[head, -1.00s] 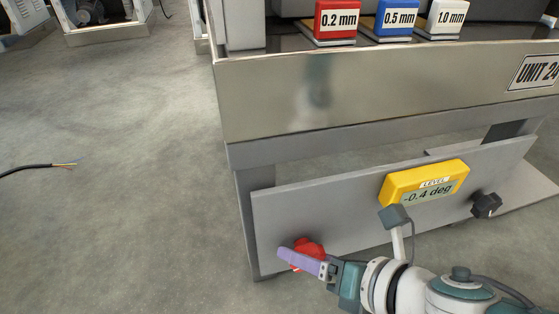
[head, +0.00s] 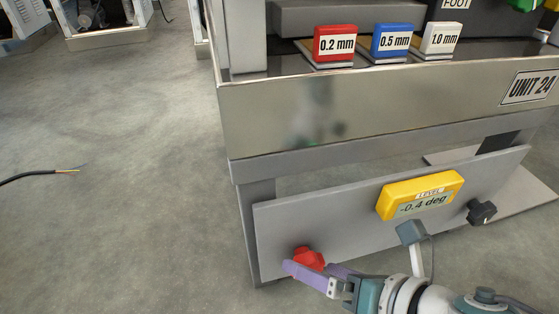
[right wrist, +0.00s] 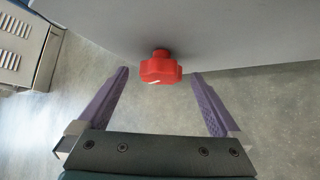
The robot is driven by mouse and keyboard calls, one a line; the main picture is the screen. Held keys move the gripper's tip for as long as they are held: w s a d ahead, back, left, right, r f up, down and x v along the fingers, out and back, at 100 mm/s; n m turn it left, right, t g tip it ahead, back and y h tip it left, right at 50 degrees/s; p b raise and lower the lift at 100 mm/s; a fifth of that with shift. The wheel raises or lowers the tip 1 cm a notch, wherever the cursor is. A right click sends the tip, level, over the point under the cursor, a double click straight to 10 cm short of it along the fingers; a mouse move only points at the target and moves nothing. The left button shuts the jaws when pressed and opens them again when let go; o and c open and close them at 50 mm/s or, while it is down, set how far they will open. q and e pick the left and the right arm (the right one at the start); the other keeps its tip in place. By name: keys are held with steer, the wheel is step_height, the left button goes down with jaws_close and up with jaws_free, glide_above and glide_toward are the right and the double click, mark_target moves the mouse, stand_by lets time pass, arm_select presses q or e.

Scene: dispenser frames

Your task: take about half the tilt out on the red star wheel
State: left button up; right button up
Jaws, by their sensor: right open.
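The red star wheel (head: 309,258) is on the lower left of the grey panel (head: 350,223); in the right wrist view the wheel (right wrist: 161,68) shows between and beyond the fingertips. My right gripper (head: 315,268) is open, and its purple fingers (right wrist: 160,75) are apart with nothing between them touching. The yellow level display (head: 420,195) on the panel reads -0.4 deg. My left gripper is not in view.
A black knob (head: 481,212) sits at the panel's right. Red (head: 335,43), blue (head: 391,40) and white (head: 441,38) blocks marked 0.2, 0.5 and 1.0 mm stand on the unit above. A cable (head: 40,175) lies on the open floor at left.

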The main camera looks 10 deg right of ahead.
steer(key=p+v, duration=0.3)
steer(key=v, duration=0.4)
steer(key=shift+s, duration=0.1)
